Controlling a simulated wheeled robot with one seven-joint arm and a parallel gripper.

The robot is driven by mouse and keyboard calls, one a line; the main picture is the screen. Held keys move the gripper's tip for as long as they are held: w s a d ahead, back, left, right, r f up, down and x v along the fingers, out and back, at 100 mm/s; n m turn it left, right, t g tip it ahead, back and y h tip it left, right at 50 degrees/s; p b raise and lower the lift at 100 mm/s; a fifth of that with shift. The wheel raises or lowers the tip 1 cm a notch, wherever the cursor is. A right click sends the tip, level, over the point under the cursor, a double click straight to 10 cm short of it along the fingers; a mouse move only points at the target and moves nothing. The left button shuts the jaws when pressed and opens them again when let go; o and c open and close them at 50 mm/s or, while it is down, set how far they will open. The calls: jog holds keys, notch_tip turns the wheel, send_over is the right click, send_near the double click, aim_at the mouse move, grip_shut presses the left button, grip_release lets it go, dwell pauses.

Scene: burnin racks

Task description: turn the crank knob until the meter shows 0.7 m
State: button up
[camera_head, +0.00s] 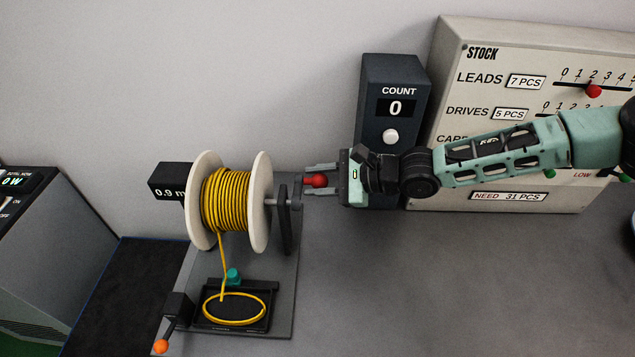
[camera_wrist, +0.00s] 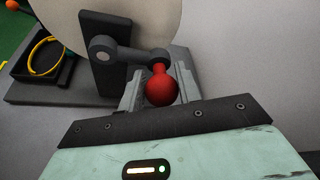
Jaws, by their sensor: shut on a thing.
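The red crank knob (camera_head: 316,181) is on the crank arm at the right side of the cable reel. It also shows in the wrist view (camera_wrist: 161,90). My gripper (camera_head: 322,181) reaches in from the right and is shut on the knob, with a finger on each side. The reel (camera_head: 259,203) has pale flanges and is wound with yellow cable (camera_head: 228,200). The meter (camera_head: 168,180) is a black box behind the reel's left flange and reads 0.9 m; its right edge is partly hidden by the flange.
A yellow cable loop lies in a black tray (camera_head: 279,317) below the reel. An orange-tipped lever (camera_head: 161,346) is at front left. A COUNT box (camera_head: 394,80) reading 0 and a STOCK board (camera_head: 490,60) stand behind my arm.

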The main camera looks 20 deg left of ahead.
jog(key=shift+s+r, duration=0.15)
jog(key=shift+r, duration=0.05)
jog(key=shift+s+r+p, duration=0.2)
jog(key=shift+r+p, duration=0.85)
jog(key=shift+r, duration=0.1)
jog(key=shift+s+d+r+p, duration=0.25)
jog(key=shift+s+r+p, duration=0.25)
jog(key=shift+s+r, duration=0.45)
jog(key=shift+w+r, duration=0.1)
jog(key=shift+w, duration=0.05)
